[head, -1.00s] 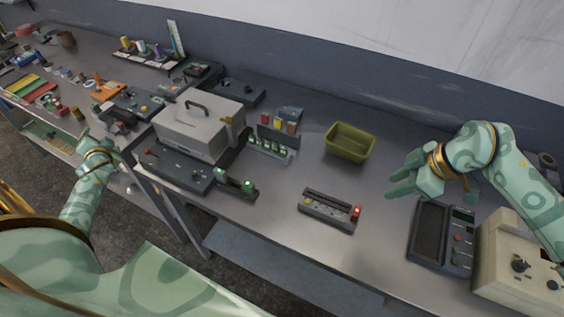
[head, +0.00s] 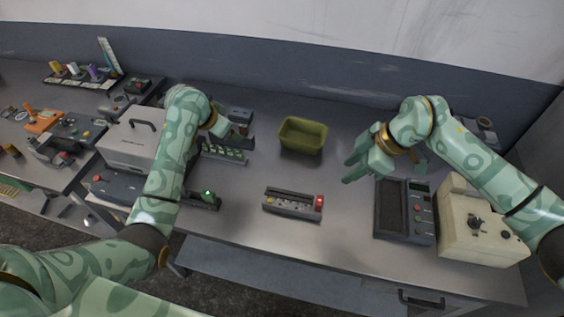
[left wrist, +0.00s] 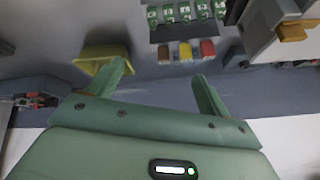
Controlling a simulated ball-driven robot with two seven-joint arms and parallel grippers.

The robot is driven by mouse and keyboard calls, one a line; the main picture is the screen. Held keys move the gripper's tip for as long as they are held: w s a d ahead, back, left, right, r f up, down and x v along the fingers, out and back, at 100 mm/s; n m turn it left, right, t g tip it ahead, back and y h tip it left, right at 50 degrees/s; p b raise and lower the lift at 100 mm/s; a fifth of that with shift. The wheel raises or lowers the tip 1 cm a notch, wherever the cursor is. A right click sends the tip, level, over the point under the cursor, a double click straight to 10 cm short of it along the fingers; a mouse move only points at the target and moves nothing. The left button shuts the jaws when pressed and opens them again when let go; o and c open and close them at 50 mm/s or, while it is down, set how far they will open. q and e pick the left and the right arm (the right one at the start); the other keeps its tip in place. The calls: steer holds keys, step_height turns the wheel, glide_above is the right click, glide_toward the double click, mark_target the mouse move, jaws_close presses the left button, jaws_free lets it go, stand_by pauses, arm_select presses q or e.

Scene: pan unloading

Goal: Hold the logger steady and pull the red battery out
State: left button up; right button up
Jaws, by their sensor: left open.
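A long grey box (head: 290,204), which looks like the logger, lies on the bench in the head view, with small light and yellow parts in its top. A red block (head: 319,202), probably the red battery, sits at its right end. My left gripper (head: 236,132) is open above the bench, behind and left of the box, and partly hidden by its own hand. In the left wrist view, its fingers (left wrist: 160,88) are spread with nothing between them. My right gripper (head: 347,170) is open and empty, behind and right of the box, apart from it.
An olive bin (head: 303,135) stands behind the box. A dark panel device (head: 404,210) and a cream box (head: 482,222) are at the right. A green-cell board (head: 224,151) lies near my left gripper. A small rack (left wrist: 187,52) holds brown, yellow and red pieces. Bench around the logger is clear.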

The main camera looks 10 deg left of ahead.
arm_select(q)
steer(key=s+d+f+m+g+h, duration=0.1)
steer(key=d+m+g, duration=0.15)
steer(key=d, duration=0.35)
steer(key=s+d+m+g, duration=0.1)
steer(key=s+d+m, duration=0.15)
steer(key=d, duration=0.35)
steer(key=m+g+y, duration=0.2)
steer(key=m+g, duration=0.1)
steer(key=m, duration=0.6)
glide_toward(287, 200)
steer(key=f, duration=1)
steer(key=shift+w+a, duration=0.2)
